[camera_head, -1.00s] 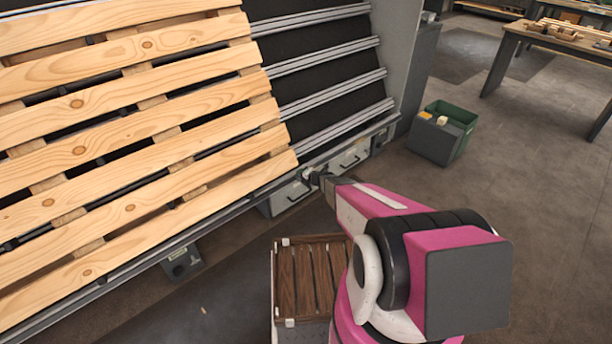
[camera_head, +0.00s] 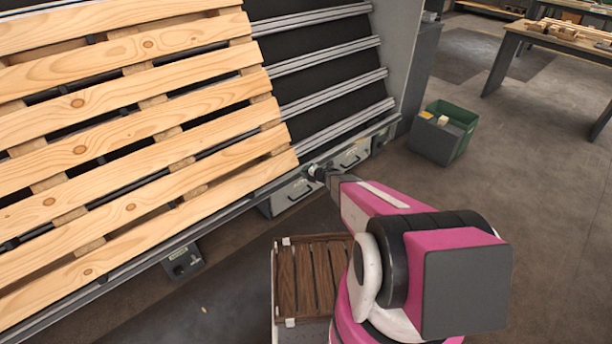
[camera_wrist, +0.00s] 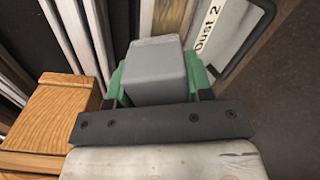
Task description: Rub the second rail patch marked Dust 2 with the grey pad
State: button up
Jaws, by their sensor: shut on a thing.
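My gripper (camera_head: 318,173) is at the lower rail of the sloped rack, just right of the pallet's lower corner. In the wrist view its green fingers are shut on the grey pad (camera_wrist: 156,72), a block held between them. A white label reading "Dust 2" (camera_wrist: 207,30) lies just right of and beyond the pad. A tan-brown patch (camera_wrist: 170,18) on the rail shows beyond the pad, beside the label. The pad hides part of this strip. I cannot tell whether the pad touches it.
A slatted wooden pallet (camera_head: 130,120) leans on the rack at left; its corner (camera_wrist: 55,105) is close to my gripper. Drawers with handles (camera_head: 292,192) sit below the rail. A green bin (camera_head: 462,128) stands on the floor at right. A brown slatted crate top (camera_head: 312,275) is near my base.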

jog(key=shift+w+d, duration=0.6)
jog(key=shift+d, duration=0.3)
jog(key=shift+w+d, duration=0.6)
jog(key=shift+d, duration=0.25)
jog(key=shift+w+d, duration=1.25)
jog(key=shift+d, duration=0.25)
jog(key=shift+v, duration=3)
jog(key=shift+s, duration=0.1)
jog(key=v, duration=0.3)
jog(key=shift+f, duration=0.1)
